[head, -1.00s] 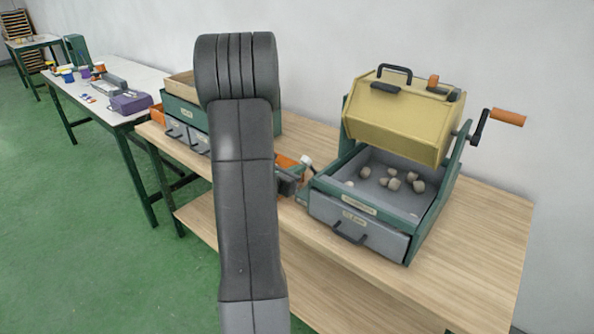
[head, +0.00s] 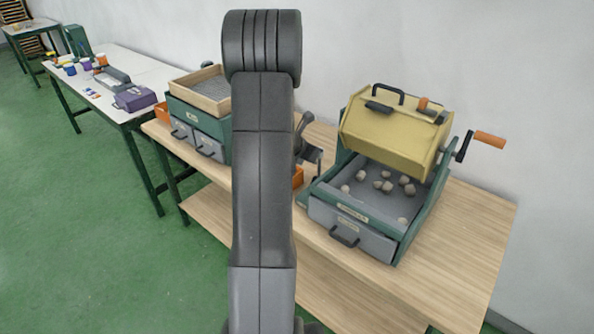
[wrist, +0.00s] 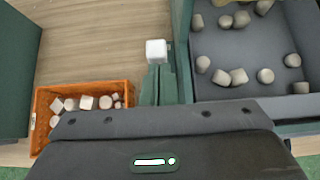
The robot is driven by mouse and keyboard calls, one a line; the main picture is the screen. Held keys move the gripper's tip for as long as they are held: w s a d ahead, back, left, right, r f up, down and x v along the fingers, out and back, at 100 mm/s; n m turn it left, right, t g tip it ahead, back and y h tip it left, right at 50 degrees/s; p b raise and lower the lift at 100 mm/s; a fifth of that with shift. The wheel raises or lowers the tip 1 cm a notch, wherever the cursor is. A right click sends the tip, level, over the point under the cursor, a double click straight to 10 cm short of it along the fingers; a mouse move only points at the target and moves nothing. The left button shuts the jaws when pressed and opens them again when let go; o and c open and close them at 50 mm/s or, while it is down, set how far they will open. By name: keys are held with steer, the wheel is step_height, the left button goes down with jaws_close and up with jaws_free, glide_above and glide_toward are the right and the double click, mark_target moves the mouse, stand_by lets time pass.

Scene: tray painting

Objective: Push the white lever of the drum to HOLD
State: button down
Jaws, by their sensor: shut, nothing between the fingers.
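The yellow drum (head: 392,132) sits in a green frame on the wooden bench, with a grey bed of several stones below it. In the wrist view the white lever knob (wrist: 156,50) is beside the green left wall of the drum's frame. My gripper (wrist: 158,70) is shut and empty, its green fingertips just below the knob in the picture. I cannot tell whether they touch it. In the head view my arm covers much of the area left of the drum, and the lever is not clearly seen. No HOLD mark can be read.
An orange bin (wrist: 82,108) with several pale pieces stands left of my gripper. A green drawer cabinet (head: 205,122) with a wooden tray on top is further left. The drum's crank (head: 488,139) sticks out right. A grey drawer (head: 350,236) sits under the bed.

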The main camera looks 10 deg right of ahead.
steer(key=w+d, duration=0.4)
steer(key=d, duration=0.2)
steer(key=shift+w+r, duration=0.25)
stand_by(0.5)
